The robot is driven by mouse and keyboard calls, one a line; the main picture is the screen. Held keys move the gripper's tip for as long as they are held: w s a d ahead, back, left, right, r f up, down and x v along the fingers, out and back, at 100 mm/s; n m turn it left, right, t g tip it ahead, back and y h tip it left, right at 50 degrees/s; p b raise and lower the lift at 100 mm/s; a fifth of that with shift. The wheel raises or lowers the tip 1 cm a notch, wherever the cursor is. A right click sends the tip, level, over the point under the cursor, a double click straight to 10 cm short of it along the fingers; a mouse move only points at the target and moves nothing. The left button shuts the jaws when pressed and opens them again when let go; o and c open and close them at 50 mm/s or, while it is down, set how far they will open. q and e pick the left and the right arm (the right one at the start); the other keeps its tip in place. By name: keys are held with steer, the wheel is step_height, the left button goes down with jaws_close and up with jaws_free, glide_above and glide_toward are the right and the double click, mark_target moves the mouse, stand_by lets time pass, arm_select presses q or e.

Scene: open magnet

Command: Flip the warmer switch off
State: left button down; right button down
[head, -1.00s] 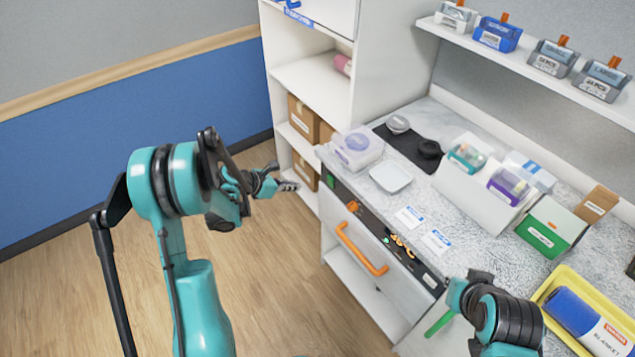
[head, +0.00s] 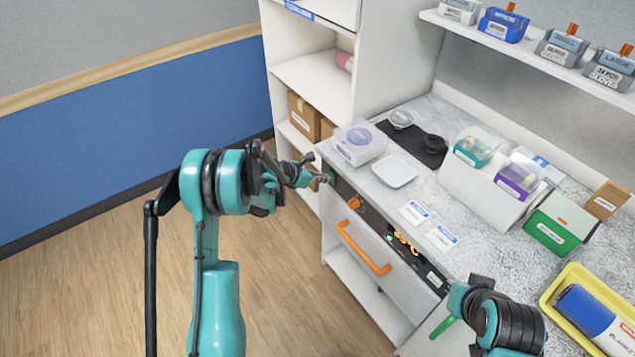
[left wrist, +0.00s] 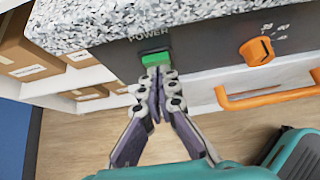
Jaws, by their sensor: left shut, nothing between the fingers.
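The warmer's green power switch (left wrist: 155,58) sits on the dark front panel under the "POWER" label in the left wrist view. In the head view the switch (head: 331,176) shows at the panel's left end. My left gripper (left wrist: 160,72) is shut and empty, its fingertips just below the switch and overlapping its lower edge in the picture; I cannot tell whether they touch. In the head view my left gripper (head: 322,178) is beside the panel's left end. My right gripper (head: 468,290) is at the lower right; its fingers are not clear enough to judge.
An orange knob (left wrist: 257,50) and an orange drawer handle (head: 362,250) lie right of the switch. The granite counter (head: 385,205) overhangs the panel and carries a white tray (head: 395,171) and boxes. Shelves with cardboard boxes (head: 303,115) stand to the left. The floor in front is clear.

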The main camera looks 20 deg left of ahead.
arm_select(q)
steer(key=shift+w+d+r, duration=0.15)
steer(key=shift+w+d, duration=0.15)
steer(key=shift+w, duration=0.05)
stand_by(0.3)
steer(key=shift+r+p, duration=0.4)
steer(key=shift+r, duration=0.45)
steer(key=shift+a, duration=0.1)
